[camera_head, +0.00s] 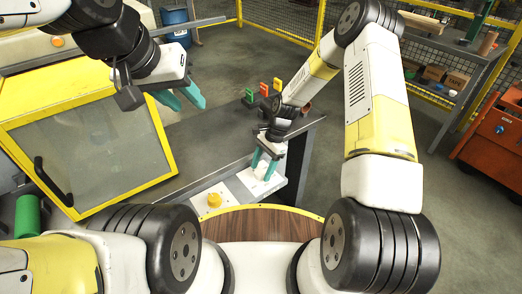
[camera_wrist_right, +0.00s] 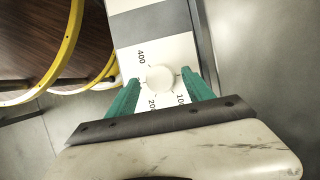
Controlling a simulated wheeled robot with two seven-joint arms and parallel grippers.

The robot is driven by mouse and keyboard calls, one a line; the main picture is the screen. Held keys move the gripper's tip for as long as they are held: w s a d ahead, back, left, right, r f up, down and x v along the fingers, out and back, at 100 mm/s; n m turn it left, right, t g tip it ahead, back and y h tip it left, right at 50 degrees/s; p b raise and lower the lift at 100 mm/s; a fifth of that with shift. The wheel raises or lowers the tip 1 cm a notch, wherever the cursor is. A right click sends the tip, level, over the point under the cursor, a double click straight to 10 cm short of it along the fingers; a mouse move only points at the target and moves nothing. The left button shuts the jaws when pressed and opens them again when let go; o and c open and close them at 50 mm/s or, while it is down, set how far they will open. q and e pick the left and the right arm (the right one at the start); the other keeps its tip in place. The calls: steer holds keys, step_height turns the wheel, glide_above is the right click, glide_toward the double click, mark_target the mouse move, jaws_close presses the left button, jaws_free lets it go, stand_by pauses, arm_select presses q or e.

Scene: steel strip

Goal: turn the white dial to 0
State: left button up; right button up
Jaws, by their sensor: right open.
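The white dial (camera_wrist_right: 158,79) is a round white knob on a pale panel (camera_wrist_right: 166,50), with the printed marks 400, 100 and 200 legible around it in the right wrist view. Its pointer is too faint to read. My right gripper (camera_wrist_right: 160,84) is open, its two green fingers on either side of the dial; I cannot tell whether they touch it. In the head view the right gripper (camera_head: 264,165) points down over the panel and partly covers the dial. My left gripper (camera_head: 188,105) is open and empty, raised above the dark bench, far from the dial.
A yellow knob (camera_head: 213,200) sits on the panel's left part. A yellow-framed window door (camera_head: 95,150) stands at the left. Small red, green and orange items (camera_head: 264,90) stand at the bench's back. The dark bench top (camera_head: 205,140) is mostly clear.

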steer(key=shift+s+a+f, duration=0.1)
steer(key=shift+f, duration=0.25)
jaws_close()
steer(key=shift+n, duration=0.3)
